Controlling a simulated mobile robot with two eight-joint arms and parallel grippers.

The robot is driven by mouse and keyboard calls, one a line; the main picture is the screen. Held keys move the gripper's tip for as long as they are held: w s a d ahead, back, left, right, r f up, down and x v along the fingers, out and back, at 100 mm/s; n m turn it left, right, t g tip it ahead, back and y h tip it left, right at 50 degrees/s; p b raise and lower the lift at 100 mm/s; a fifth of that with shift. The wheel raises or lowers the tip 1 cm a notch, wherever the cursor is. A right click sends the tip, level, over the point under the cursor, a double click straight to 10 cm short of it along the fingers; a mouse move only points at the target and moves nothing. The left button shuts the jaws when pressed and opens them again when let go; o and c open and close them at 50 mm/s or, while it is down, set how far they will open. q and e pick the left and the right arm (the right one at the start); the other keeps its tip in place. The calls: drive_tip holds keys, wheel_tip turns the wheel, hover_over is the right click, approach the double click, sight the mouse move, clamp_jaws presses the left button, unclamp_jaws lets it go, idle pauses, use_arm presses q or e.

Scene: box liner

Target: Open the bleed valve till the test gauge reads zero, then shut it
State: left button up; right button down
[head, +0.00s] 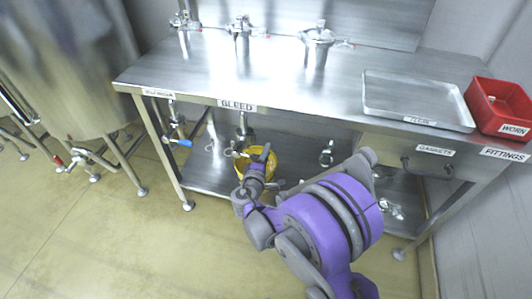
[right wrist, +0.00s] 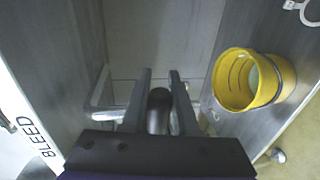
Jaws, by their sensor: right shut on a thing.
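The bleed valve (head: 243,131) hangs under the front of the steel bench below a BLEED label (head: 237,105); its lower part is hidden by my right gripper. My right gripper (head: 263,155) reaches in under the bench there. In the right wrist view, my gripper's two fingers (right wrist: 160,88) are closed about a dark, rounded piece (right wrist: 158,110), which looks like the bleed valve's handle. How far the valve is turned cannot be told. No test gauge dial can be read in either view. My left gripper is out of view.
A yellow bucket (right wrist: 288,80) stands on the lower shelf, just behind my gripper. A valve with a blue handle (head: 184,142) hangs to the left. On the bench top are a metal tray (head: 385,108) and a red bin (head: 490,122). A steel tank (head: 60,70) stands left.

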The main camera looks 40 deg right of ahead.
drive_tip(key=c, duration=0.7)
unclamp_jaws()
drive_tip(key=p+v, duration=0.1)
drive_tip(key=v, duration=0.9)
drive_tip(key=shift+s+a+r+p, duration=0.15)
drive_tip(key=shift+s+a+p, duration=0.15)
drive_tip(key=shift+p, duration=0.1)
